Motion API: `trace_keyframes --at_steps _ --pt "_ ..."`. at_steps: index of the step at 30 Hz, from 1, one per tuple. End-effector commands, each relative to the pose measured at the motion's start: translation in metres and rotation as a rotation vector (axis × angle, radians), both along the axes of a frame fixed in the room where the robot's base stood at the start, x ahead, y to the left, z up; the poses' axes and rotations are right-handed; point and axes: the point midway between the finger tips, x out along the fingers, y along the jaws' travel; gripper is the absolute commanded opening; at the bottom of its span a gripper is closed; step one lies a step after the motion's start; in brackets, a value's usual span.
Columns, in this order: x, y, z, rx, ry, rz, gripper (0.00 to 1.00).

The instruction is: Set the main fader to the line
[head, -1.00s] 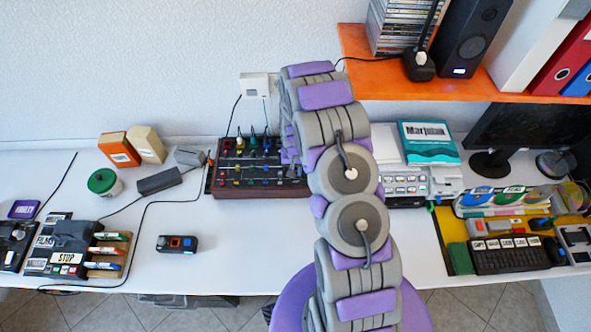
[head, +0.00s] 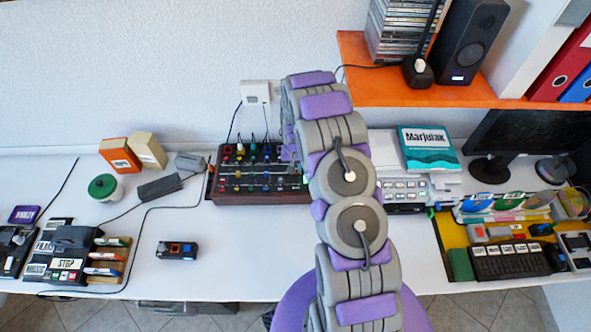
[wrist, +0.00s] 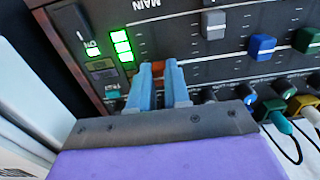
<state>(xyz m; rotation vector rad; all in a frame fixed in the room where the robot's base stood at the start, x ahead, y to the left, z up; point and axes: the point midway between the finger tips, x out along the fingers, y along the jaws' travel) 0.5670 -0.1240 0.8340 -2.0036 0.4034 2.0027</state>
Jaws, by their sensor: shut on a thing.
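The mixer (head: 255,198) is a dark panel with coloured knobs at the back of the white desk, partly hidden behind my arm. In the wrist view, its main fader has an orange cap (wrist: 158,67) below the "MAIN" lettering. My gripper (wrist: 160,72) has blue fingers closed around this cap, one on each side, hiding part of it. Scale marks run along the fader tracks; I cannot tell which mark is the line. In the head view my gripper is hidden behind my own arm.
In the wrist view, a grey fader cap (wrist: 213,25), a blue fader cap (wrist: 262,46) and a green fader cap (wrist: 308,40) sit to the right. Lit green indicators (wrist: 122,46) are on the left. Plugs with cables (wrist: 281,121) stand close at the lower right.

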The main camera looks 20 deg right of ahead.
Motion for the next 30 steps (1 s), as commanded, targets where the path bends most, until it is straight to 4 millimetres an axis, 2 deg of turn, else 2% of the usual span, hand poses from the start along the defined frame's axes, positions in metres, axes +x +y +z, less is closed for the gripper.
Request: trace_keyframes --at_steps 2,3,10,23,26,30 --pt "-0.002 0.001 -0.002 0.001 0.004 0.0 0.0" --pt "-0.002 0.001 -0.002 0.001 0.004 0.001 0.2" --pt "-0.002 0.0 0.0 0.0 0.001 0.001 0.42" --pt "-0.002 0.0 0.001 0.0 0.0 0.001 0.43" --pt "-0.001 0.0 0.008 -0.001 -0.002 0.001 0.43" --pt "0.0 0.0 0.029 -0.001 -0.005 0.001 0.43"
